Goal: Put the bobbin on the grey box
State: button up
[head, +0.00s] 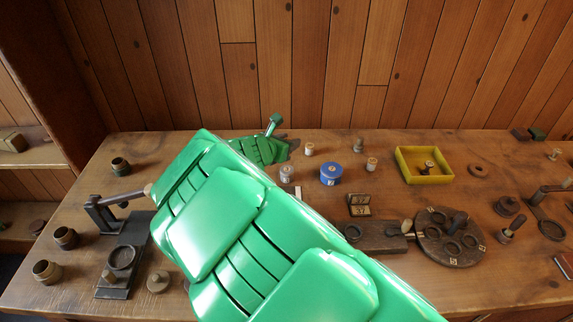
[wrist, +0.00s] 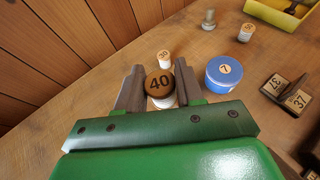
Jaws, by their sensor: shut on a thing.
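The bobbin (wrist: 158,80) has a round brown wooden top marked 40 and a pale body below. It stands upright between the two dark fingers of my gripper (wrist: 160,76) in the wrist view, and they are shut on it. In the head view a pale spool (head: 287,172), which looks like the same bobbin, shows just past my green arm. I cannot tell whether the bobbin touches the table. I cannot make out a grey box in either view; my arm covers the middle of the table.
Close by are a pale spool marked 36 (wrist: 165,58) and a round blue box (head: 331,174). A yellow tray (head: 425,178) holds a small item. A hinged number stand (head: 358,205) and a dark round holder (head: 450,240) are nearer. Dark pots and a stand crowd the left.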

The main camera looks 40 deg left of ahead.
aim_at(287, 169)
jog(key=shift+f, duration=3.5)
jog(key=o, duration=1)
jog(key=shift+f, duration=0.15)
jog(key=shift+s+r, duration=0.2)
jog(key=shift+r, duration=0.05)
jog(key=v, duration=0.7)
